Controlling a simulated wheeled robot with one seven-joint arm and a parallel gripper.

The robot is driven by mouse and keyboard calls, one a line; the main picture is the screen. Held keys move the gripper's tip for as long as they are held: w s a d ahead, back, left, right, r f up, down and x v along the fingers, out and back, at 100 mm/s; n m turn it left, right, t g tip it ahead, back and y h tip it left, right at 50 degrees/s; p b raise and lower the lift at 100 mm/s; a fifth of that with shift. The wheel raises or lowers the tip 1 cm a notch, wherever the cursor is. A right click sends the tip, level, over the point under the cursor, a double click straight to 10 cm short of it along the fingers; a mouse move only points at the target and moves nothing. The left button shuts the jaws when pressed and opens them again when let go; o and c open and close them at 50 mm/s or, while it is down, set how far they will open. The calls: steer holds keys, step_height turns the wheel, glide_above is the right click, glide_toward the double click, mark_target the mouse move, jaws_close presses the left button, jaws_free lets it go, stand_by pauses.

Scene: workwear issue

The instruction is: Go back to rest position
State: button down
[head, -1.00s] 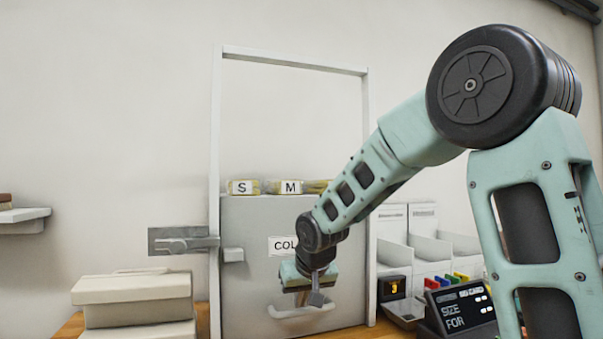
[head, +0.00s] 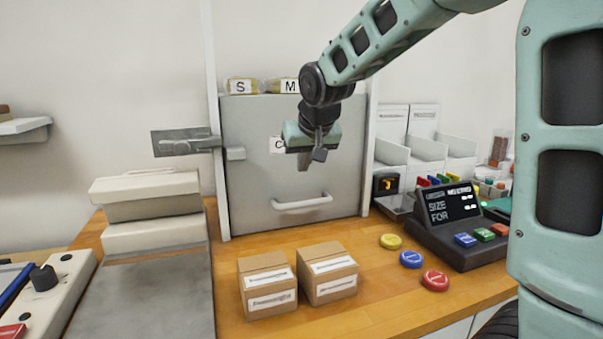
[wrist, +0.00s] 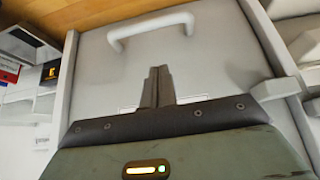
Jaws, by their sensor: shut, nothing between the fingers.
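My gripper (head: 304,160) hangs from the arm in front of the grey locker panel (head: 255,185), over its label, above the worktop. Its fingers are together with nothing between them; the wrist view also shows the closed fingers (wrist: 157,87) against the grey panel. The panel's white handle (head: 302,202) is below the gripper in the head view, and the gripper is apart from it. Most of the panel's label is hidden behind the gripper.
Two cardboard boxes (head: 267,284) stand on the wooden worktop (head: 375,290). Yellow, blue and red discs (head: 411,259) lie by a dark display console (head: 455,225) at right. Stacked pale boxes (head: 145,195) are at left. Packs marked S and M (head: 243,86) lie atop the panel.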

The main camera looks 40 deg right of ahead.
steer(key=v, duration=0.5)
steer(key=s+a+f+n+g+y+p, duration=0.1)
steer(key=s+a+f+n+g+p, duration=0.15)
steer(key=s+a, duration=0.45)
steer(key=s+a+f+n+g+y+p, duration=0.1)
steer(key=s+a+f+n+y, duration=0.2)
steer(key=a, duration=0.8)
steer(key=s+a+f+n+g+p, duration=0.1)
steer(key=s+a+f+n, duration=0.1)
steer(key=s, duration=0.7)
steer(key=s+a+f+n+g+h+p, duration=0.1)
steer(key=s+a+f+n+g+p, duration=0.1)
steer(key=s, duration=0.7)
step_height(320, 180, down, 3)
steer(key=shift+a+f+n+h, duration=0.1)
steer(key=shift+a+n+h, duration=0.2)
steer(key=shift+a+n, duration=0.65)
steer(key=shift+a+m, duration=0.3)
steer(key=shift+a, duration=0.05)
